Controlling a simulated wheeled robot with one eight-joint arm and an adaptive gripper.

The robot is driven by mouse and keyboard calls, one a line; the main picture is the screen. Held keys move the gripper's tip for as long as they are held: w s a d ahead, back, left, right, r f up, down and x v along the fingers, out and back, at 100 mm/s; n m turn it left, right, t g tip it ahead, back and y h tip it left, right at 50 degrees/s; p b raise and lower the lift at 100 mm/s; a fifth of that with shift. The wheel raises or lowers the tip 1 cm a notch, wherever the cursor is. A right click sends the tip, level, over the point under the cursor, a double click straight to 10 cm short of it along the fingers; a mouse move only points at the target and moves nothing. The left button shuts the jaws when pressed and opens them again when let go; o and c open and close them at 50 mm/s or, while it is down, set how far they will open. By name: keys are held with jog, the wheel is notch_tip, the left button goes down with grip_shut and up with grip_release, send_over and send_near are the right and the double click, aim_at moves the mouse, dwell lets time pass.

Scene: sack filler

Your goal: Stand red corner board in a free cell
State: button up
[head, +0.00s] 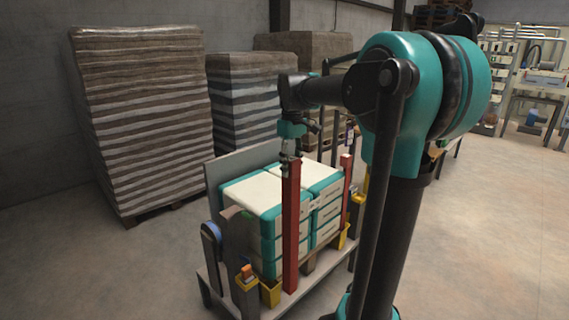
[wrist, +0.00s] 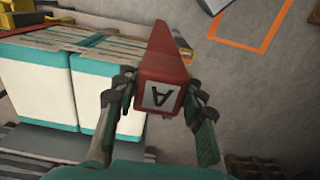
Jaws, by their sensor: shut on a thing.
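A long red corner board (head: 291,228) hangs upright from my gripper (head: 289,155), in front of the near corner of the stacked sacks in the head view. Yellow cells (head: 271,293) stand at the cart's front left, and another yellow cell (head: 343,238) is at the right.
White-and-teal sacks (head: 262,193) are stacked on the cart (head: 272,311). Another red upright (head: 346,172) stands at their right. An orange item (head: 247,271) sits in the leftmost yellow holder. Wrapped pallets (head: 145,120) stand behind. Open floor (head: 480,230) lies to the right.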

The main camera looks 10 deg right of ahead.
jog(key=s+d, duration=0.6)
jog(key=s, duration=0.2)
jog(key=shift+s, duration=0.25)
jog(key=shift+d, duration=0.1)
dwell(0.5)
